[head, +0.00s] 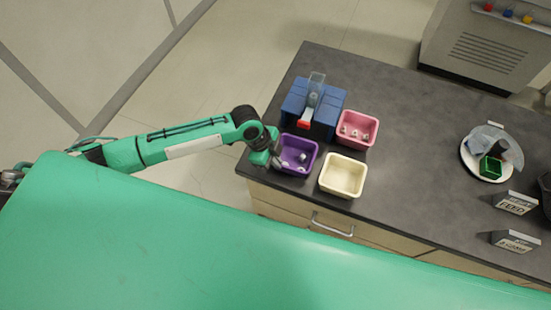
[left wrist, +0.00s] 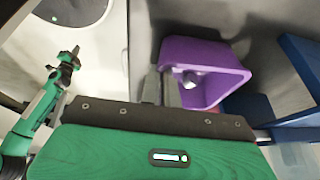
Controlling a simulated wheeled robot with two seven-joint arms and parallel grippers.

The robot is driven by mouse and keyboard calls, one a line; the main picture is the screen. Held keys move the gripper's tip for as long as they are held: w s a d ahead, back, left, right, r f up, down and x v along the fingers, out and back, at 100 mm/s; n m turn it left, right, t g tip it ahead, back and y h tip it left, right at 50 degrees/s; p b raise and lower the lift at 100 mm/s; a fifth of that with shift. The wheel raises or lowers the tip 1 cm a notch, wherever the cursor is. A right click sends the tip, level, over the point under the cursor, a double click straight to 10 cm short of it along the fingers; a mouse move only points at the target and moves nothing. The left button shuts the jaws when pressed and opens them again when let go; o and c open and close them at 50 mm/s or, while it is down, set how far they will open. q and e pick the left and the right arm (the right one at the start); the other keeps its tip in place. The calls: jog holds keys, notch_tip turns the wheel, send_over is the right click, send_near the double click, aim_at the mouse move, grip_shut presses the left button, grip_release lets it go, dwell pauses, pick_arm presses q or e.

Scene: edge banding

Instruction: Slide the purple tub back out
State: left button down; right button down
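The purple tub (head: 298,155) stands upright on the dark counter near its left end, with a small shiny metal piece (head: 302,157) inside. It also shows in the left wrist view (left wrist: 215,55), with the metal piece (left wrist: 190,79). My left gripper (head: 275,160) is at the tub's left wall. In the left wrist view its two grey fingers (left wrist: 163,90) are close together at the tub's near rim and look shut on it; the exact contact is partly hidden. My right gripper is not in view.
A blue machine (head: 314,103) with a red-tipped part stands just behind the tub. A pink tub (head: 357,130) with small pieces is behind right; a cream tub (head: 342,175) is close on the right. A plate (head: 473,165) and two labelled boxes (head: 515,202) stand farther right. The counter's middle is clear.

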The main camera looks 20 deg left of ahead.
pick_arm(q)
jog(key=c, duration=1.6)
grip_release()
jog(key=shift+a+r, duration=0.2)
jog(key=shift+r, duration=0.2)
jog(key=b+v, duration=0.3)
jog(key=v, duration=1)
jog(key=shift+d, duration=0.1)
